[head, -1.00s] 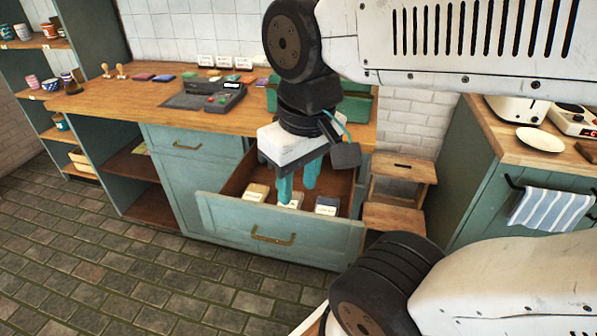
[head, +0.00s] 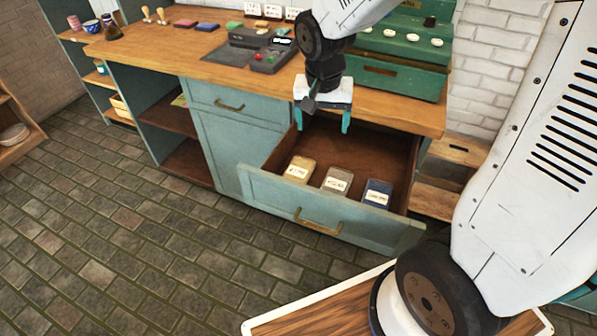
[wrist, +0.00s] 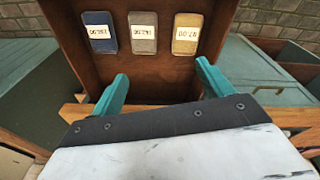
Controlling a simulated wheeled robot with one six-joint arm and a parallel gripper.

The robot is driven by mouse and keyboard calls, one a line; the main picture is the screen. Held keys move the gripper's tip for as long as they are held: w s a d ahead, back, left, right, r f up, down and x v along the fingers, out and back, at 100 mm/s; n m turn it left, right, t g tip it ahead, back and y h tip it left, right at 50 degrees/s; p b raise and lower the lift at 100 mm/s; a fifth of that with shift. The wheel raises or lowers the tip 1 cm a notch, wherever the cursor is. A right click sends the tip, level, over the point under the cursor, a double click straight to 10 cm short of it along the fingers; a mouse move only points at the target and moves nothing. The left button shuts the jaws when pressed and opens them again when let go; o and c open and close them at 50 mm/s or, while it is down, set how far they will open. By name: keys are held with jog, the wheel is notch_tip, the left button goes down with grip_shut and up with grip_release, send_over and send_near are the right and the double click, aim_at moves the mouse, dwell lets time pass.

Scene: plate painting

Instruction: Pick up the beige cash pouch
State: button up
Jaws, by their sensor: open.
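The beige cash pouch (head: 300,168) lies flat in the open drawer (head: 322,216), leftmost of three labelled pouches in the head view. In the wrist view the beige pouch (wrist: 187,35) is the rightmost one. A grey pouch (head: 337,181) lies in the middle and a dark blue pouch (head: 376,193) at the other end. My gripper (head: 322,120) is open and empty, with its teal fingers apart over the back part of the drawer. In the wrist view the open fingers (wrist: 163,75) point toward the pouches without touching any.
The wooden counter (head: 222,65) overhangs the back of the drawer, close to my gripper. A card terminal or register (head: 268,58) and a green display box (head: 395,80) stand on it. A wooden step stool (head: 440,190) stands right of the drawer. The tiled floor (head: 180,260) in front is clear.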

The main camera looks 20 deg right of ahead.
aim_at(298, 169)
jog(key=w+a+f+m, duration=0.1)
jog(key=w+f, duration=0.1)
jog(key=f, duration=0.3)
jog(key=w+f+m, duration=0.1)
jog(key=w+f, duration=0.2)
jog(key=f, duration=0.2)
jog(key=w+a+f+m, duration=0.1)
jog(key=w+f, duration=0.1)
jog(key=f, duration=0.3)
jog(key=shift+w+a, duration=0.25)
jog(key=shift+a, duration=0.1)
jog(key=f, duration=0.8)
jog(key=shift+w+d, duration=0.15)
jog(key=shift+w, duration=0.25)
jog(key=c, duration=0.9)
